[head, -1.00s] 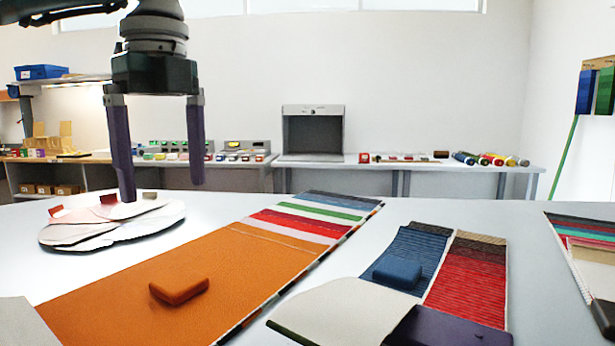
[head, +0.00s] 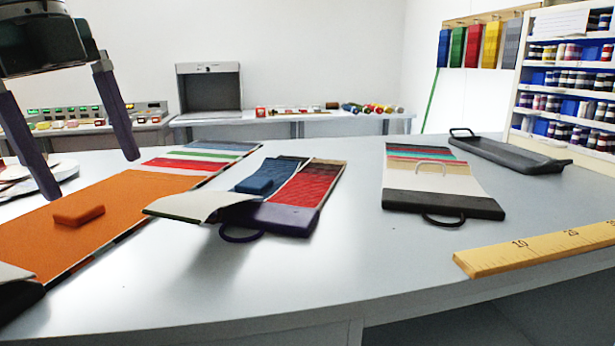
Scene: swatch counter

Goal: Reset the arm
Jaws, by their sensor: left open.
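My left gripper (head: 92,172) comes in from the upper left of the head view. Its two dark fingers point down and stand wide apart, with nothing between them. It hangs in front of the counter's left part, near the orange swatch board (head: 110,206) and the small orange block (head: 79,215) lying on it. My right gripper is not in view.
A swatch book with blue and red panels (head: 312,188) lies open mid-counter, a blue block (head: 254,186) on it. Right of it are a striped swatch board (head: 440,180), a black tray (head: 505,155) and a yellow ruler (head: 540,248). The front counter (head: 330,265) is clear.

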